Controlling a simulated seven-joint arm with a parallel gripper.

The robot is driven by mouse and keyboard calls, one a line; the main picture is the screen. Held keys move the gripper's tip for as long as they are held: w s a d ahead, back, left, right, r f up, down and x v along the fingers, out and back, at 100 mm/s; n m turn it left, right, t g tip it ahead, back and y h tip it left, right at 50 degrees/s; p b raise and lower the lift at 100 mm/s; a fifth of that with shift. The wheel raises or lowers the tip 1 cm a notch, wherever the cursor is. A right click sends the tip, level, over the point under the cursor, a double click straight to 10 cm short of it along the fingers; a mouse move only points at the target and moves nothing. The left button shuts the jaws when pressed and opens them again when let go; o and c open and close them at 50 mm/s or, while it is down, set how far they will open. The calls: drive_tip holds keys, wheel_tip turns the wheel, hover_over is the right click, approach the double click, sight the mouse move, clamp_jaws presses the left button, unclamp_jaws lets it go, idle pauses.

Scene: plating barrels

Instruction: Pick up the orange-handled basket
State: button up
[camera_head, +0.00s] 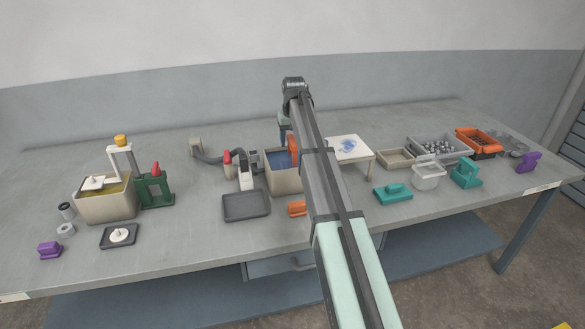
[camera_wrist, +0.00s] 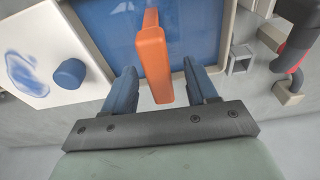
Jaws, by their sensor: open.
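The orange handle (camera_wrist: 152,62) of the basket stands upright over a blue-filled beige tank and passes between my two blue fingers in the wrist view. In the head view the handle (camera_head: 292,145) shows at the tank's right side, partly covered by my arm. The basket body below it cannot be made out. The tank (camera_head: 286,183) stands mid-table. My gripper (camera_wrist: 160,72) is open, with a gap visible between each finger and the handle. In the head view my gripper (camera_head: 285,130) is mostly hidden behind my arm.
A white stand (camera_head: 350,158) with a blue smear is right of the tank. A dark tray (camera_head: 246,206) and an orange block (camera_head: 297,209) lie in front. A red-handled pipe valve (camera_head: 228,160) stands left. An orange bin (camera_head: 478,140) is far right.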

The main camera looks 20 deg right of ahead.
wheel_tip(320, 180, down, 4)
drive_tip(key=shift+w+d+f, duration=0.1)
drive_tip(key=shift+w+f, duration=0.05)
drive_tip(key=shift+f, duration=0.1)
clamp_jaws()
idle(0.5)
idle(0.3)
